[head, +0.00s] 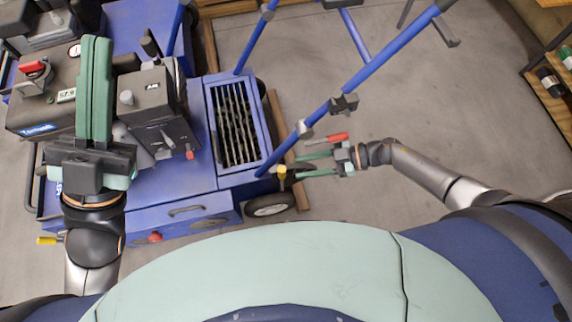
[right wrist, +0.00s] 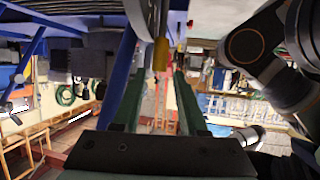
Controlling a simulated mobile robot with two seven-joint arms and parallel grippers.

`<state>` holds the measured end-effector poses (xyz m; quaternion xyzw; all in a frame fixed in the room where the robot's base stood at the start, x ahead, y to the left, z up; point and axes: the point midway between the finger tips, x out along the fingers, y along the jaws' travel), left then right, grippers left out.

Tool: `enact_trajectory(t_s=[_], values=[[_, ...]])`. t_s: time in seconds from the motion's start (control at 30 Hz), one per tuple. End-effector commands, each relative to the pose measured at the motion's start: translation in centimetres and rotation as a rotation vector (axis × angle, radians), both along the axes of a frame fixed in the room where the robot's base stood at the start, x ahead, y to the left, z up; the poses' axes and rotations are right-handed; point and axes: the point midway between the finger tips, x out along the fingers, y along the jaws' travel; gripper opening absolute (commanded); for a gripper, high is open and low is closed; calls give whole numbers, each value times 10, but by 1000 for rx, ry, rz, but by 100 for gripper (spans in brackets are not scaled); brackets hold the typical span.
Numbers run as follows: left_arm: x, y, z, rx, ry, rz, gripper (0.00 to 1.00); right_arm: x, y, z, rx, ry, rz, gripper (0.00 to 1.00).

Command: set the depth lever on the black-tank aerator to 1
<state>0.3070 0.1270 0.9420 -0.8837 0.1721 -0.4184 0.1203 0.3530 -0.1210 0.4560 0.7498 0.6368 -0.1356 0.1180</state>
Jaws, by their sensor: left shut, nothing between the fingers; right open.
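The blue aerator (head: 170,195) stands at the left in the head view, with a dark tank (head: 45,95) on its engine. A yellow-tipped lever (head: 282,172) stands at its right rear corner, near the handlebar. It also shows in the right wrist view (right wrist: 160,53), between the green fingers as seen from there. My right gripper (head: 301,165) is open, its fingertips just right of this yellow tip; I cannot tell whether they touch it. My left gripper (head: 96,42) is shut and empty above the engine. No depth scale or number is readable.
A red-handled lever (head: 333,138) sits on the handlebar (head: 370,72), close above my right gripper. A slotted blue box (head: 262,120) and a wheel (head: 270,204) are nearby. Another machine stands behind at upper left.

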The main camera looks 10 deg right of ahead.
Motion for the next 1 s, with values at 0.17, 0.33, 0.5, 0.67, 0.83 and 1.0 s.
enact_trajectory(t_s=[0.17,0.33,0.5,0.67,0.83,1.0], values=[[19,4,-20,-2,110,30,0,-3,-17,7,0,0,1,42],[23,4,-25,-3,135,33,0,-4,-21,8,1,0,0,42],[23,4,-25,-3,134,32,0,-4,-21,8,1,0,1,42],[23,4,-25,-3,133,32,0,-4,-21,8,1,0,1,42],[22,4,-24,-2,131,31,0,-4,-21,8,1,0,1,42],[22,4,-24,-1,131,31,0,-4,-21,8,1,0,1,42]])
